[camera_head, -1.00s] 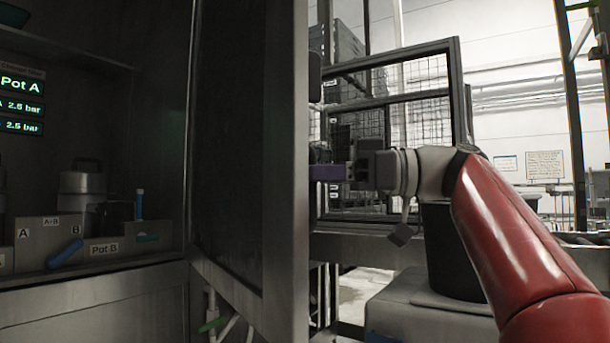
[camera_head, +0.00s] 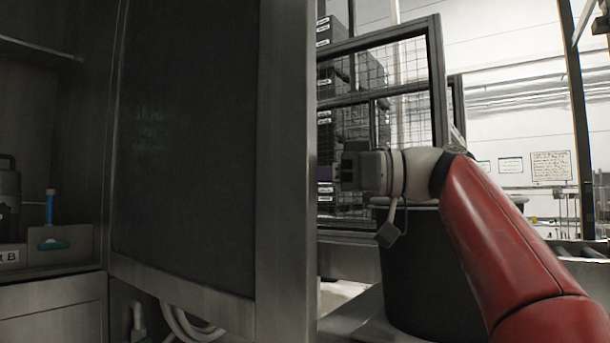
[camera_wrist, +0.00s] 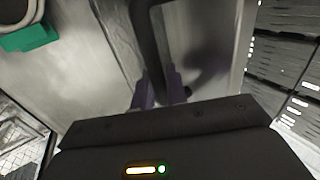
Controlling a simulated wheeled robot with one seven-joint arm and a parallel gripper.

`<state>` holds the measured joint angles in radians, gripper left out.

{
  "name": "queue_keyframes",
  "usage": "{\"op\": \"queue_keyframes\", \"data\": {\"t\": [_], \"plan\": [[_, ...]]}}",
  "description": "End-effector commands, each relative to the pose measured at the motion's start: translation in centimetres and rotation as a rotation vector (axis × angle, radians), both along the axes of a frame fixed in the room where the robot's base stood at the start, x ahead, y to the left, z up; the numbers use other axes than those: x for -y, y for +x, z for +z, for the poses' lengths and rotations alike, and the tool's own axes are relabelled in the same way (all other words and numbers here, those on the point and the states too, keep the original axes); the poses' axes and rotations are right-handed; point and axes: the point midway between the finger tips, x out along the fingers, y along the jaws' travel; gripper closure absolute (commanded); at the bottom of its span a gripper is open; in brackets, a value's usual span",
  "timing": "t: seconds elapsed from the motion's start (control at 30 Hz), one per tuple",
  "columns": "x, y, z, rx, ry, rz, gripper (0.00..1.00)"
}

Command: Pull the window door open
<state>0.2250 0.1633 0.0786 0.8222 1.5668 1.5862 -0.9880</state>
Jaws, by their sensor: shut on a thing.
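The window door (camera_head: 285,180) is a grey metal frame around a dark pane. It stands open in the middle of the head view, hinge side at left and free edge beside my arm. My gripper (camera_wrist: 160,88) has purple fingers shut on the dark bar handle (camera_wrist: 147,35) in the wrist view. In the head view only a little of my gripper (camera_head: 329,172) shows past the door's free edge. The fingertips and the handle are hidden behind the door there.
Left of the door is the cabinet interior, with a shelf (camera_head: 40,50), a blue-capped tube (camera_head: 50,207) and a grey holder (camera_head: 65,248). Dark-framed mesh panels (camera_head: 400,90) and stacked dark crates (camera_head: 335,65) stand behind my arm. Pale hoses (camera_head: 185,325) hang below the door.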

Motion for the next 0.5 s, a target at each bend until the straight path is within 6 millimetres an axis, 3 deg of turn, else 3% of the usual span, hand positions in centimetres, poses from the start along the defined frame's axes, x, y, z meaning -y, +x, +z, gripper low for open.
{"op": "queue_keyframes", "data": {"t": [0.4, 0.43, 0.5], "plan": [[-0.08, 0.06, -0.04, -0.002, -0.001, 0.000, 1.00], [-0.08, 0.06, -0.04, -0.002, -0.001, 0.000, 0.84], [-0.07, 0.06, -0.04, -0.002, -0.001, 0.001, 0.75]]}}
